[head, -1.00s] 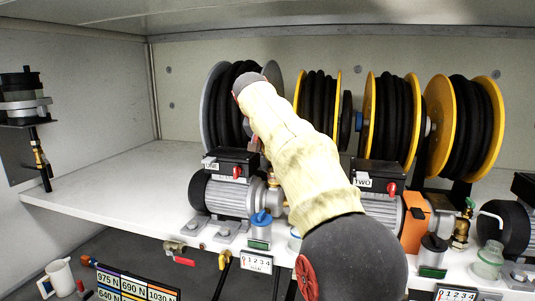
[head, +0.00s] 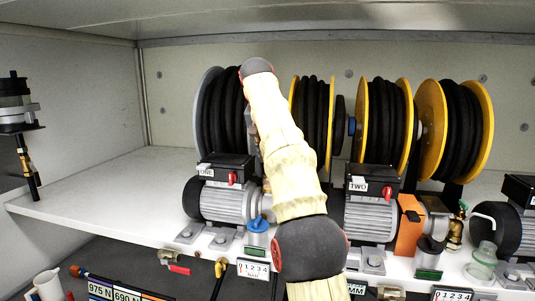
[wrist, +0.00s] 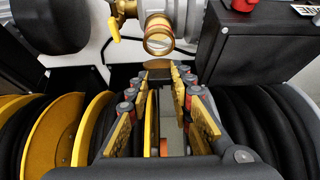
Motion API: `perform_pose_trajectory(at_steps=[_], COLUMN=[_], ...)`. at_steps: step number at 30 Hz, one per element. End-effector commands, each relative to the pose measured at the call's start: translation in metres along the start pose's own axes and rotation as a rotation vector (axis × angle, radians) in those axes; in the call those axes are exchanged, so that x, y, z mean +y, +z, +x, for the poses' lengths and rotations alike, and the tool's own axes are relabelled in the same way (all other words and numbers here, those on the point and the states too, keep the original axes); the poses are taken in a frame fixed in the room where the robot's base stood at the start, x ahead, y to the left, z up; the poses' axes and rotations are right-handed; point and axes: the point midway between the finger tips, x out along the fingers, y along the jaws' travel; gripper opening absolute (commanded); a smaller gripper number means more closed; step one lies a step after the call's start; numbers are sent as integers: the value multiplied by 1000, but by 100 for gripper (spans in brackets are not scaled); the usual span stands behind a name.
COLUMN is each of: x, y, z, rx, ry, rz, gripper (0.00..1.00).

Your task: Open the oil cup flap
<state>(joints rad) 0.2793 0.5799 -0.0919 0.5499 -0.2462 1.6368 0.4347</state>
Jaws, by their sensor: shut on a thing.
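In the wrist view a brass oil cup (wrist: 158,36) with a slotted round face sits on the grey pump. A small brown-gold flap (wrist: 158,63) shows just below it, at the tips of my gripper (wrist: 158,74). The two fingers stand slightly apart, with the flap between or against their tips; the exact contact is hard to see. In the head view my padded arm covers most of the gripper and hides the cup and flap beside the motor marked ONE (head: 222,203).
Hose reels (head: 454,130) line the back of the white shelf (head: 95,195). A second motor marked TWO (head: 368,215) stands right of my arm. In the wrist view a yellow lever (wrist: 114,28) and a black box (wrist: 250,45) are close to the fingers.

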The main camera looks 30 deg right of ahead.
Motion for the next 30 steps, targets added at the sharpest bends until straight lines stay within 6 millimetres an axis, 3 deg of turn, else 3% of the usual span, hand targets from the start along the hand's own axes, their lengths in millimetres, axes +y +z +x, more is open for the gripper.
perform_pose_trajectory(at_steps=[23,24,30], x=[2,2,2], y=[-3,-3,-2], z=[-1,-1,0], rx=[-22,-22,-24], ry=[-1,-1,-1], rz=[0,0,0], gripper=[0,23,34])
